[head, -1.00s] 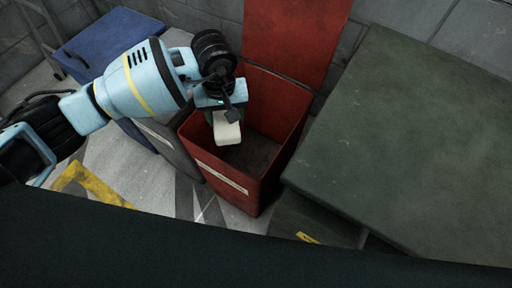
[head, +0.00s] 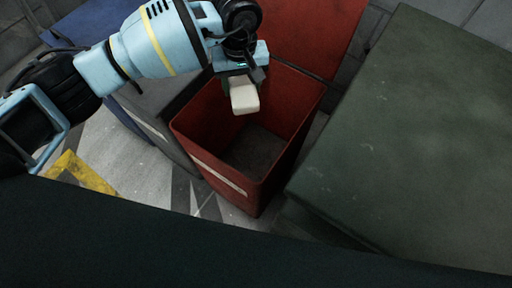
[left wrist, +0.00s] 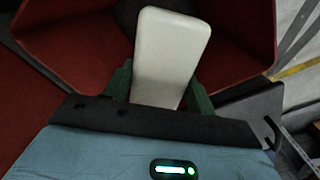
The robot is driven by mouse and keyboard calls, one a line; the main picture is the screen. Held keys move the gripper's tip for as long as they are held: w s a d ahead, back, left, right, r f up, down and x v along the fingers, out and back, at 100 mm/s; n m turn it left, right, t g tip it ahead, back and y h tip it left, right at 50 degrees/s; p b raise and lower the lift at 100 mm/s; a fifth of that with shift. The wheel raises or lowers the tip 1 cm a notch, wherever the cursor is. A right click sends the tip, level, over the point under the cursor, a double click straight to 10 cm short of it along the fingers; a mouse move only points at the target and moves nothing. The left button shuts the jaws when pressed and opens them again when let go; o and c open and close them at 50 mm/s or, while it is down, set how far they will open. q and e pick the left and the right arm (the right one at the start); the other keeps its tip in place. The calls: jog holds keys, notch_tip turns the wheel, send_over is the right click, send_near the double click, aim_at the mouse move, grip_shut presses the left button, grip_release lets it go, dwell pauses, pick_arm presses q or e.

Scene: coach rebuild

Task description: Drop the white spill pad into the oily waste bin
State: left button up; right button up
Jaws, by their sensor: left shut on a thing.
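The white spill pad (head: 244,97) is a small pale block held in my left gripper (head: 240,82). In the head view it hangs over the opening of the red bin (head: 216,172), near its back left part. The bin's lid (head: 318,35) stands open behind it, and its dark floor shows bare. In the left wrist view the pad (left wrist: 172,55) sits between the green fingers of my left gripper (left wrist: 160,88), with red bin walls (left wrist: 240,25) around it. The bin's label is too small to read. My right gripper is not in view.
A large dark green box or cabinet (head: 420,150) stands close on the right of the bin. A grey bin (head: 165,98) and a blue bin (head: 90,28) stand to the left. Yellow floor marking (head: 82,172) shows at lower left.

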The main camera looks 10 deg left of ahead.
pick_arm(q)
notch_tip(320, 180, down, 3)
jog(key=shift+f+b, duration=0.2)
jog(key=shift+b, duration=0.5)
jog(key=shift+f, duration=0.55)
jog(key=o, duration=1)
jog(key=shift+o, duration=0.2)
